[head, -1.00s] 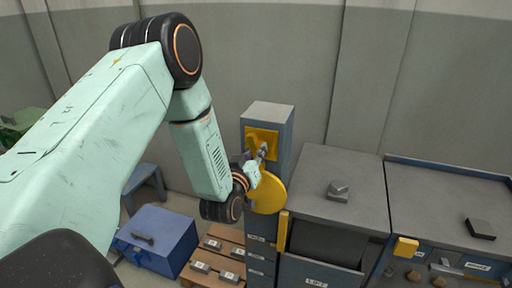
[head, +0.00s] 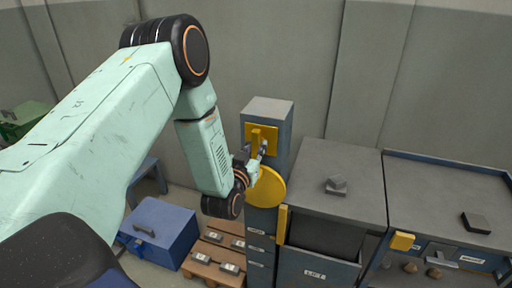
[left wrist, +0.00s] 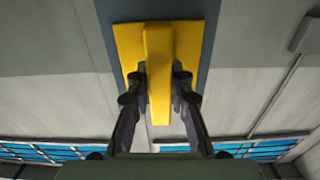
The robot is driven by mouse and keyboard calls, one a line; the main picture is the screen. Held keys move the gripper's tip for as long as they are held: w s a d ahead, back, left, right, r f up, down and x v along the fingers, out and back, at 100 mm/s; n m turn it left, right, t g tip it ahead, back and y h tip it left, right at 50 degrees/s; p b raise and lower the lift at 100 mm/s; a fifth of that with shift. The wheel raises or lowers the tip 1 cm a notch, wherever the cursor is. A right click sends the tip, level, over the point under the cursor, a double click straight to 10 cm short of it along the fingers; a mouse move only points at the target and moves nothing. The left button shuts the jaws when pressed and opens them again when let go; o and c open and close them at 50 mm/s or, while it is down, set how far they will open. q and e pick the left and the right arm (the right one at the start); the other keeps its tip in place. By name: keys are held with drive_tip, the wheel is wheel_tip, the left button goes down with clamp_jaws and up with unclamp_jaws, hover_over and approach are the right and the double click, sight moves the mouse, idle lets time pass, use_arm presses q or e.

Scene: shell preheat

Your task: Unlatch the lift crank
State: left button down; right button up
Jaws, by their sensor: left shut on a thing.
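The lift crank is a yellow disc (head: 268,188) on the front of a blue-grey post (head: 283,120). Above it is a yellow plate (head: 272,132) with an upright yellow latch bar (head: 256,136) standing out from it. My left gripper (head: 261,152) is at this bar, just above the disc. In the left wrist view the two dark fingers (left wrist: 160,90) lie one on each side of the latch bar (left wrist: 159,60), shut on it, with the plate (left wrist: 190,42) behind. The wrist hides part of the disc's left side. My right gripper is not in view.
A grey-topped cabinet (head: 310,185) with a small grey block on it stands right of the post. A workbench (head: 430,200) is further right. A blue toolbox (head: 160,230) and a wooden pallet (head: 205,262) with metal blocks are on the floor at left.

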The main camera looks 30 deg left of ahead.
use_arm(q)
drive_tip(key=shift+s+f, duration=0.15)
drive_tip(key=shift+f, duration=0.15)
drive_tip(key=c, duration=1.6)
unclamp_jaws()
drive_tip(key=shift+d, duration=0.1)
drive_tip(key=o, duration=0.4)
drive_tip(key=shift+r, duration=0.2)
drive_tip(key=v, duration=1.1)
drive_tip(key=shift+s, duration=0.4)
